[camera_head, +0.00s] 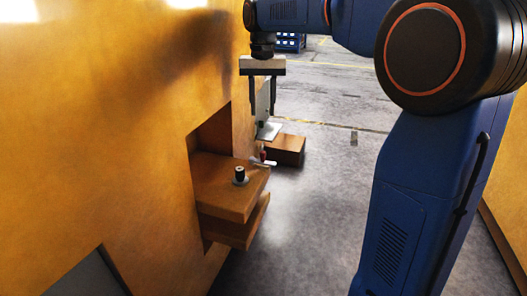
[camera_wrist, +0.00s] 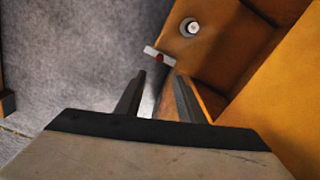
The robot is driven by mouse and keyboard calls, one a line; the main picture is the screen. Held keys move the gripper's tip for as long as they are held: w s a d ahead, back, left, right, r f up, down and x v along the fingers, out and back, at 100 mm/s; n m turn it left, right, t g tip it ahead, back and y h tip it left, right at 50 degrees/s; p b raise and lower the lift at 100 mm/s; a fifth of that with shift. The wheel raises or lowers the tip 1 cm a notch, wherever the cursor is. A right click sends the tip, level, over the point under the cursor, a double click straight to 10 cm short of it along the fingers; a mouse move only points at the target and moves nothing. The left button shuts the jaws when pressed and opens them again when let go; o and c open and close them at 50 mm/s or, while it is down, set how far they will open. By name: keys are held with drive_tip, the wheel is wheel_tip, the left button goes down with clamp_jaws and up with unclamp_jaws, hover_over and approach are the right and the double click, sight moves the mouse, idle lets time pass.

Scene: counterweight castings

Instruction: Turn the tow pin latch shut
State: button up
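The tow pin (camera_head: 240,176) stands upright with a dark top in the orange-brown hitch block (camera_head: 222,192), which juts from the casting; the pin's round top also shows in the wrist view (camera_wrist: 193,28). The latch is a small white bar with a red part (camera_head: 268,162) at the block's far edge; in the wrist view the latch (camera_wrist: 151,51) lies slantwise just beyond my fingertips. My gripper (camera_head: 262,115) points down above and beyond the block, open, with nothing between its fingers; the wrist view shows the fingers apart (camera_wrist: 160,75). I see no contact with the latch.
The large orange casting wall (camera_head: 110,130) fills the left. A brown block (camera_head: 286,149) sits on the floor beyond the hitch, near a pale plate (camera_head: 268,131). A blue rack (camera_head: 290,42) stands far back.

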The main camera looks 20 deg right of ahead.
sight(263, 152)
wheel_tip(263, 152, down, 17)
idle(0.6)
clamp_jaws()
